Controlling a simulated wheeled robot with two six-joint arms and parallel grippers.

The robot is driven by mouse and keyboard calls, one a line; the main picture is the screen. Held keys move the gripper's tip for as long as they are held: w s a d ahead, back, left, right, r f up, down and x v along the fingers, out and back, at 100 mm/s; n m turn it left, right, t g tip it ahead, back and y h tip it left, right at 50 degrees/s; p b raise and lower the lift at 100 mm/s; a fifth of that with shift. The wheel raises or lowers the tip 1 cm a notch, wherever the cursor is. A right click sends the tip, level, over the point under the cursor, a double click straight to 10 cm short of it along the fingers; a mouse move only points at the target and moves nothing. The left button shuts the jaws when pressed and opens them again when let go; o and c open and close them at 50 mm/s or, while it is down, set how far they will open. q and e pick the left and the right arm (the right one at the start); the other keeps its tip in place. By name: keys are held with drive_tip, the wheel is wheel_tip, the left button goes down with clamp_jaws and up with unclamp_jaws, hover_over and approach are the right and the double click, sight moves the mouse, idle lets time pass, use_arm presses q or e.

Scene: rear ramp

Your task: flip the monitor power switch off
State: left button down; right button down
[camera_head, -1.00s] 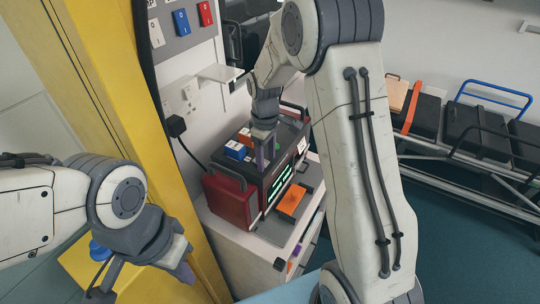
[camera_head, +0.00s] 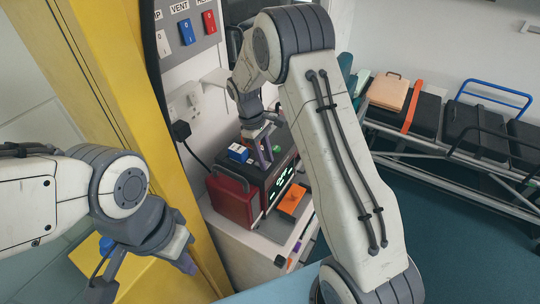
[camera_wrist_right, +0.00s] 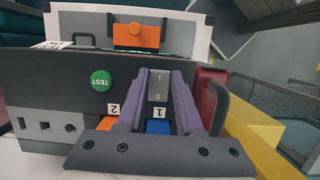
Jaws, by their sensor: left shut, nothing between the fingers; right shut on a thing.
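The monitor (camera_head: 283,165) is a dark box with a lit front display (camera_head: 280,184) and a red side pouch (camera_head: 232,200). My right gripper (camera_head: 264,153) reaches down onto its top. In the right wrist view, its purple fingers (camera_wrist_right: 160,82) are shut on the sides of a grey switch (camera_wrist_right: 158,87) marked I and 0. The tilt of the switch is hard to tell. A green TEST button (camera_wrist_right: 101,80), an orange block and a blue block (camera_wrist_right: 160,127), labelled 2 and 1, are close by. My left gripper (camera_head: 186,263) is shut and empty, low at the left, away from the monitor.
An orange item (camera_head: 291,200) lies before the monitor on a white cabinet (camera_head: 240,250). A wall panel (camera_head: 185,30) with white, blue and red switches is above. A socket with a black plug (camera_head: 181,130) is behind. A yellow post (camera_head: 110,100) stands left; a stretcher (camera_head: 440,150) is right.

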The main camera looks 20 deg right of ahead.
drive_tip(key=c, duration=0.6)
unclamp_jaws()
drive_tip(key=shift+w, duration=0.1)
drive_tip(key=shift+o, duration=0.2)
drive_tip(key=shift+w+r, duration=0.1)
drive_tip(key=shift+r, duration=0.25)
drive_tip(key=b+v, duration=0.3)
drive_tip(key=v, duration=0.6)
drive_tip(key=shift+r, duration=0.4)
